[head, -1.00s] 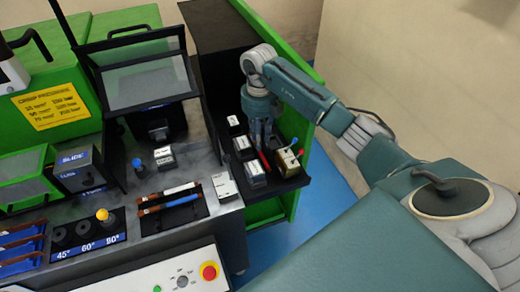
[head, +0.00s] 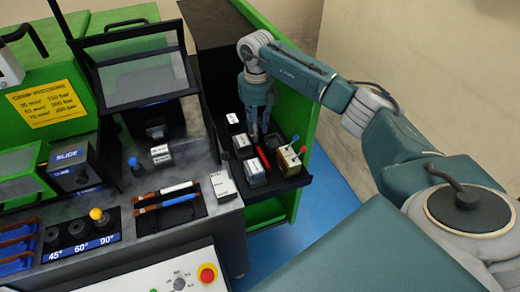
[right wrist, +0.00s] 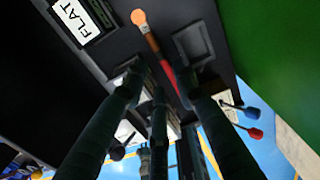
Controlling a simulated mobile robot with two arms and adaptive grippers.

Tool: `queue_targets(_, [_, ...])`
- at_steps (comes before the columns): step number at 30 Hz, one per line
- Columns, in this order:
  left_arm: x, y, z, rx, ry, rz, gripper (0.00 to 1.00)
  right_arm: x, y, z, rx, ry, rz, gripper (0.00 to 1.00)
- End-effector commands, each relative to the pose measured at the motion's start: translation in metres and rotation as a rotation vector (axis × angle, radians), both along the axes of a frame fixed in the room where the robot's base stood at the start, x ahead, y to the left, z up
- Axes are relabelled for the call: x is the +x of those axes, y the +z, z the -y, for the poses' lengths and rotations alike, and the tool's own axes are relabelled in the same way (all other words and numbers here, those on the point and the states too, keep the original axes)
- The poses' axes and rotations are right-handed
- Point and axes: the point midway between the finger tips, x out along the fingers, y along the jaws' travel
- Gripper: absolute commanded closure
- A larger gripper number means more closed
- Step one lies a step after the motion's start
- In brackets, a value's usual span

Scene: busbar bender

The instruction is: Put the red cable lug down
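The red cable lug (head: 263,158) lies in the black tray to the right of the bench, between small dies and a brass-coloured block. In the right wrist view the lug (right wrist: 151,42) shows a copper-coloured end and a red sleeve, lying on the dark tray surface. My right gripper (head: 259,130) is just behind and above the lug. In the right wrist view its fingers (right wrist: 160,80) are spread on both sides of the lug, with a gap to it. The sleeve's lower part is partly hidden by the fingers. My left gripper is not in view.
The black tray (head: 292,184) also holds grey dies (head: 254,173) and a brass-coloured block (head: 288,161) with red and blue knobbed levers. A green side wall (head: 305,112) bounds it on the right. The bench with machine parts is at left.

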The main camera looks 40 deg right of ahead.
Motion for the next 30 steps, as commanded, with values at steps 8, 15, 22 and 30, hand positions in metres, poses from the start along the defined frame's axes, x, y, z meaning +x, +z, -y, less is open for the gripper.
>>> queue_targets(8, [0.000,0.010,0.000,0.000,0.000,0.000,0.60,-0.001,-0.023,-0.001,0.001,0.001,-0.003,0.71])
queue_targets(15, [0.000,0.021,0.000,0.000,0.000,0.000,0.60,0.000,-0.059,-0.002,-0.001,0.000,-0.002,0.71])
queue_targets(22, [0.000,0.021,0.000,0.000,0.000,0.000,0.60,0.001,-0.067,-0.002,0.000,0.001,0.001,0.71])
queue_targets(30, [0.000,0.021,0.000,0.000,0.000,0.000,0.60,0.001,-0.067,-0.002,-0.001,0.001,0.001,1.00])
